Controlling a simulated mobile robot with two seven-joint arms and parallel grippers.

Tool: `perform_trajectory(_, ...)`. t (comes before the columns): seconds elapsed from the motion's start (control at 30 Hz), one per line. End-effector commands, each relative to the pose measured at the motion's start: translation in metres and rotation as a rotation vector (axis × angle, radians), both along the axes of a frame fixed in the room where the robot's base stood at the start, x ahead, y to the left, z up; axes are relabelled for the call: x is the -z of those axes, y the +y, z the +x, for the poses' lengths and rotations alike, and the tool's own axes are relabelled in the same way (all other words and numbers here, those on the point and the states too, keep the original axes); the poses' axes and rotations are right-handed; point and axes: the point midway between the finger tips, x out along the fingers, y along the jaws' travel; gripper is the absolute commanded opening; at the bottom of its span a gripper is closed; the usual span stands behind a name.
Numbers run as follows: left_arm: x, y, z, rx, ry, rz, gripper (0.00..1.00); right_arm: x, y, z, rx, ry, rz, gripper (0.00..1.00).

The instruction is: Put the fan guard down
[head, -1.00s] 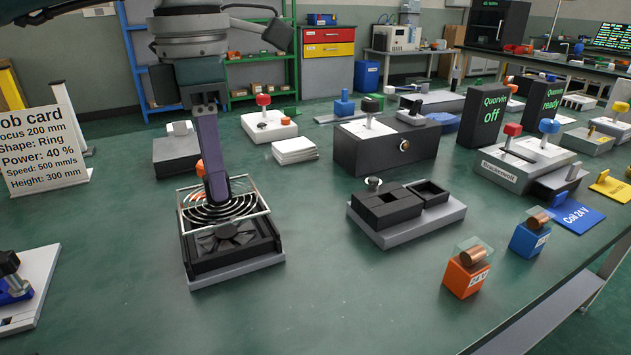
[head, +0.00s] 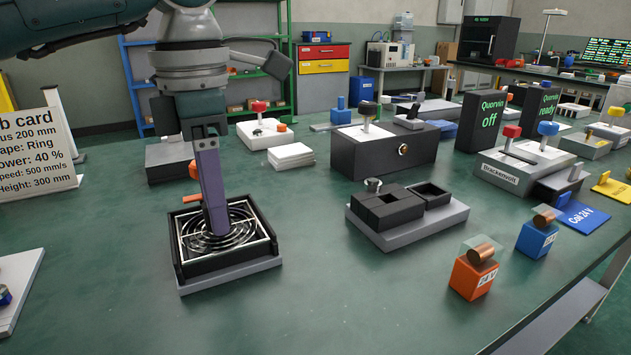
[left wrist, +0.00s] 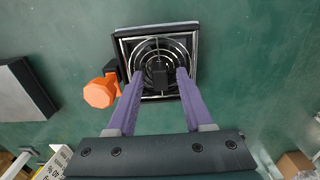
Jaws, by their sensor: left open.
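The fan guard (head: 236,243), a thin square wire frame with dark concentric rings, lies flat in the black square fan housing (head: 261,258) left of centre in the head view. It also shows in the left wrist view (left wrist: 142,55), at the top centre. My left gripper (head: 220,228) points down over the guard. In the left wrist view its two purple fingers (left wrist: 156,74) stand apart over the rings. A small dark block (left wrist: 157,72) shows between them; I cannot tell whether they touch it. My right gripper is not in view.
An orange knob (left wrist: 100,93) stands beside the housing. A grey tray with black boxes (head: 446,222) lies to the right, and a large black box (head: 384,157) stands behind it. White pads (head: 291,156) lie behind the housing. The table's front middle is clear.

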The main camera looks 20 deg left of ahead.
Motion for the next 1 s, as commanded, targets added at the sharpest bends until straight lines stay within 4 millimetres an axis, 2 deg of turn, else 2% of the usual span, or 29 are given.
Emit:
perform_trajectory(0.13, -0.003, 0.0, 0.0, 0.0, 0.0, 0.0, 0.51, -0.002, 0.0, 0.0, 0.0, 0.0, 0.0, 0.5)
perform_trajectory(0.27, -0.017, 0.0, 0.001, 0.001, -0.004, 0.0, 0.51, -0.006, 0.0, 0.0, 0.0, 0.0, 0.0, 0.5)
perform_trajectory(0.5, -0.071, 0.0, 0.001, 0.0, -0.006, -0.001, 0.51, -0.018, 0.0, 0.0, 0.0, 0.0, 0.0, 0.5)
perform_trajectory(0.7, -0.108, 0.0, 0.001, 0.0, -0.003, -0.001, 0.51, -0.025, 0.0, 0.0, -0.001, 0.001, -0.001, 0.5)
perform_trajectory(0.83, -0.12, 0.0, 0.0, 0.0, -0.001, 0.0, 0.51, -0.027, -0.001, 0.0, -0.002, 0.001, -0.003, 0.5)
perform_trajectory(1.0, -0.124, 0.0, 0.0, 0.0, 0.001, -0.001, 0.51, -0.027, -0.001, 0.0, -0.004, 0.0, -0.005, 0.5)
